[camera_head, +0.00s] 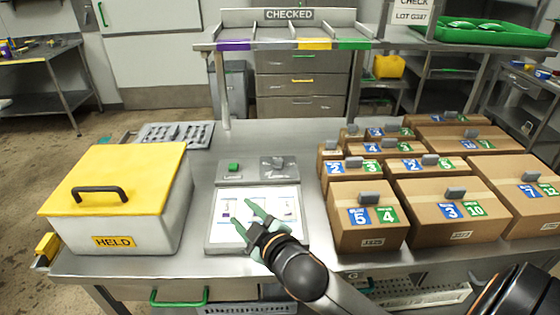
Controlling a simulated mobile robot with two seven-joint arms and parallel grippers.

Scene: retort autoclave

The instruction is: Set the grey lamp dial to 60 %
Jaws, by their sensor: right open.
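The grey lamp dial (279,163) sits on the right half of a low control box (256,178) behind the light panel. Its setting is too small to read. A green button (234,167) is on the left half of the same box. My right gripper (244,214), with green fingers, is open and empty over the white light panel (222,238), in front of the dial and apart from it. The gripper and its wrist hide part of the panel. My left gripper is not in view.
A white box with a yellow lid (130,165), labelled HELD, stands at left. Cardboard cartons (365,225) with grey clips crowd the right. A grey slotted tray (175,135) lies behind the HELD box. A CHECKED rack (290,45) stands behind the table.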

